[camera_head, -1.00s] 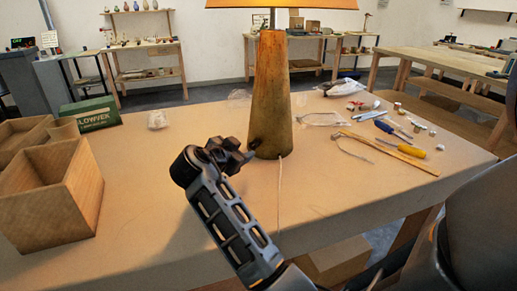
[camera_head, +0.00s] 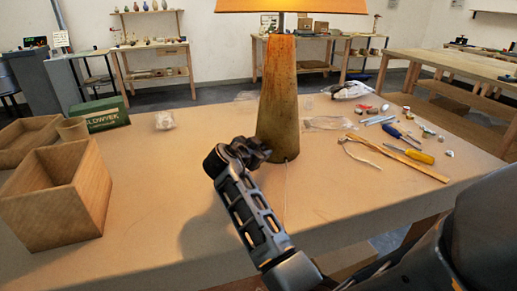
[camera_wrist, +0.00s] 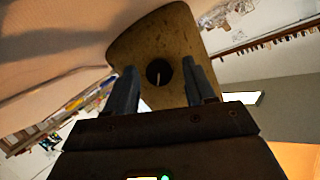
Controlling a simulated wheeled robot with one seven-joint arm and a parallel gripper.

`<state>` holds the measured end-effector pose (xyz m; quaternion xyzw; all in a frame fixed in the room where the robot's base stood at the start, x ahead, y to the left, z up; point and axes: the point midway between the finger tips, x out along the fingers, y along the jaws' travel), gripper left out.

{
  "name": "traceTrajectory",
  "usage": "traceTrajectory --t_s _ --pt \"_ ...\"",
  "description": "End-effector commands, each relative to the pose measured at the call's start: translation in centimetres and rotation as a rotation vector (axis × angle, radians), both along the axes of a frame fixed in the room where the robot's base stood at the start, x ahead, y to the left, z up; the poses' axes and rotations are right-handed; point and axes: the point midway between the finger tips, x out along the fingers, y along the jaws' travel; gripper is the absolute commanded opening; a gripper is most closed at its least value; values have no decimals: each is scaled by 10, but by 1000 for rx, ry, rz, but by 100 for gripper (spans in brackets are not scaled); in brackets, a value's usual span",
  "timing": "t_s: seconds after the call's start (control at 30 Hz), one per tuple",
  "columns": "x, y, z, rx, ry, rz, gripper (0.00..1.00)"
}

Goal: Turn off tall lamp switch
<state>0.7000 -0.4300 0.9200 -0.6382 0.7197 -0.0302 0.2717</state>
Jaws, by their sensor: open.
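The tall lamp (camera_head: 278,95) stands on the table, with a tapering brown body and a warm orange shade (camera_head: 290,5) that looks lit. In the wrist view its body (camera_wrist: 180,35) fills the top middle. A dark round switch (camera_wrist: 159,72) with a small pale lever sits on it, between my fingers in the picture. My gripper (camera_wrist: 160,68) is open and empty, its two fingers pointing at the lamp body on either side of the switch. I cannot tell whether they touch it. In the head view my gripper (camera_head: 258,150) is at the lamp's lower left and hides the switch.
Open wooden boxes (camera_head: 60,200) and a green box (camera_head: 100,115) stand at the left of the table. Pliers (camera_head: 360,152), a yellow screwdriver (camera_head: 415,155) and small parts lie at the right. A thin cord (camera_head: 286,195) runs from the lamp to the front edge.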

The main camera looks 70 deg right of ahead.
Motion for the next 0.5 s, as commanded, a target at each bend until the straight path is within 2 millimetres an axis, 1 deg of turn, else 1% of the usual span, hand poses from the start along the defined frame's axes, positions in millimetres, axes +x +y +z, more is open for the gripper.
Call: traceTrajectory --t_s 0.03,0.07,0.5 --pt "0 0 0 0 0 0 54" --pt "0 0 0 0 0 0 51" --pt "0 0 0 0 0 0 9"
